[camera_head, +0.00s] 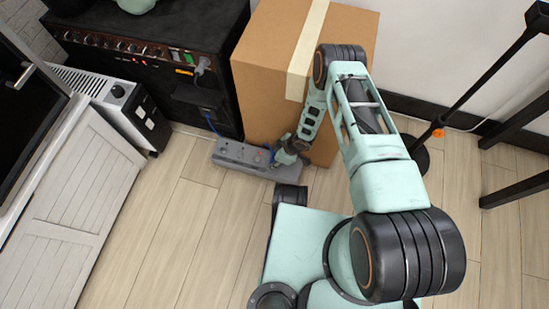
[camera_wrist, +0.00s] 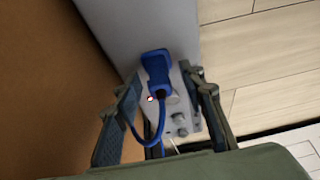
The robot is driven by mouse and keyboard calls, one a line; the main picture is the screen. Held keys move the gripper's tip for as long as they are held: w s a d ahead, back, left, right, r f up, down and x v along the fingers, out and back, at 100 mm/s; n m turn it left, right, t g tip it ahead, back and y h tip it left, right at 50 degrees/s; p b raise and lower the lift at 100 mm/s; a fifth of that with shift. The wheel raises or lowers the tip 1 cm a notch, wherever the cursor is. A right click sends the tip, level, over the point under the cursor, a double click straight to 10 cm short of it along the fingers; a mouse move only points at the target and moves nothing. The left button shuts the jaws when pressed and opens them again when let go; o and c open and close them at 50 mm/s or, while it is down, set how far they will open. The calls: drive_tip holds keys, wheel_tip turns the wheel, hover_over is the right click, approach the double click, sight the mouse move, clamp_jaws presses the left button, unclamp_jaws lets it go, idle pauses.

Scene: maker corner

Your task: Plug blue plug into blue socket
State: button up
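The blue plug (camera_wrist: 157,67) is at the grey power strip (camera_wrist: 182,118) in the wrist view, with its blue cable looping back toward my gripper. It appears to rest against the strip's socket face; I cannot tell whether it is seated. My gripper (camera_wrist: 162,78) is open, one finger on each side of the plug, with gaps visible. A small red light shows beside the plug. In the head view the strip (camera_head: 232,153) lies on the floor, and my gripper (camera_head: 286,158) is at its right end. No blue socket opening is visible.
A cardboard box (camera_head: 262,95) stands right behind the strip. A black amplifier (camera_head: 160,75) is behind to the left, with a white heater (camera_head: 125,105) beside it. A black stand (camera_head: 470,95) is at right. Wooden floor is clear in front of the strip.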

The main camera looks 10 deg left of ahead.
drive_tip(key=v, duration=1.2)
idle(0.4)
